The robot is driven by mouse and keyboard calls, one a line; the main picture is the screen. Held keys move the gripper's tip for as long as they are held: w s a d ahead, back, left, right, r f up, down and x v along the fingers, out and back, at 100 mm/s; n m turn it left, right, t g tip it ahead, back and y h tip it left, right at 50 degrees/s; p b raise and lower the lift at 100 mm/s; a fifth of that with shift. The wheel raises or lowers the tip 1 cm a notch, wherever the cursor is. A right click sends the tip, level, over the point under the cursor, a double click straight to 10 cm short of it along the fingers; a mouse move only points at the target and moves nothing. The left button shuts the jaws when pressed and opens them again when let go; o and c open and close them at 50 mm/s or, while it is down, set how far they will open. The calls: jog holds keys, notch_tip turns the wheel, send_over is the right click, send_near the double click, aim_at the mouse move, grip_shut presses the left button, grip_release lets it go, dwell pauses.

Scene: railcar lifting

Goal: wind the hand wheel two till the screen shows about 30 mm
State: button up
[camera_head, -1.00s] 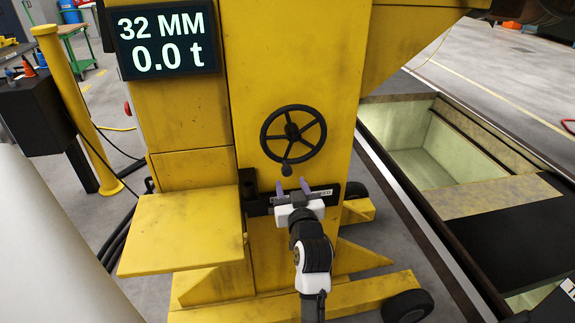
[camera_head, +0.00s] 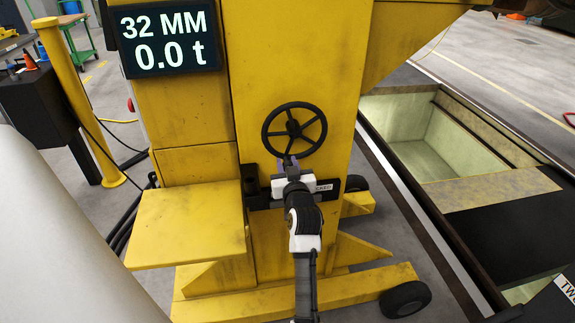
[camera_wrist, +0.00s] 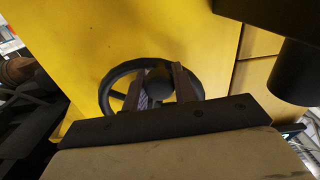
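The screen (camera_head: 165,41) on the yellow column reads 32 MM and 0.0 t. The black spoked hand wheel (camera_head: 294,129) is on the column's front face, below and to the right of the screen. It also shows in the wrist view (camera_wrist: 115,95). My gripper (camera_head: 290,160) is at the wheel's lower rim, its fingers close together there. The knob is mostly hidden in the head view.
A yellow shelf (camera_head: 188,222) juts from the column at left. A black bracket with a label plate (camera_head: 322,187) lies behind my gripper. Yellow feet with black wheels (camera_head: 406,299) stand below. An open pit (camera_head: 430,150) is at right, and a yellow post (camera_head: 75,100) at left.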

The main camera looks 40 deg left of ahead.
aim_at(320, 144)
grip_shut()
jog(key=shift+w+d+f+b, duration=0.1)
jog(key=shift+f+b, duration=0.05)
jog(key=shift+b, duration=0.2)
jog(key=shift+w+d+f+n+b, duration=0.25)
jog(key=shift+n+b, duration=0.35)
jog(key=shift+b, duration=0.15)
jog(key=w+d+r+n+b, duration=0.4)
jog(key=w+n+b, duration=0.3)
jog(key=n+b, duration=0.7)
jog(key=shift+d+n+b, duration=0.3)
jog(key=shift+d+n, duration=0.1)
jog(key=shift+d, duration=0.5)
jog(key=shift+r, duration=0.15)
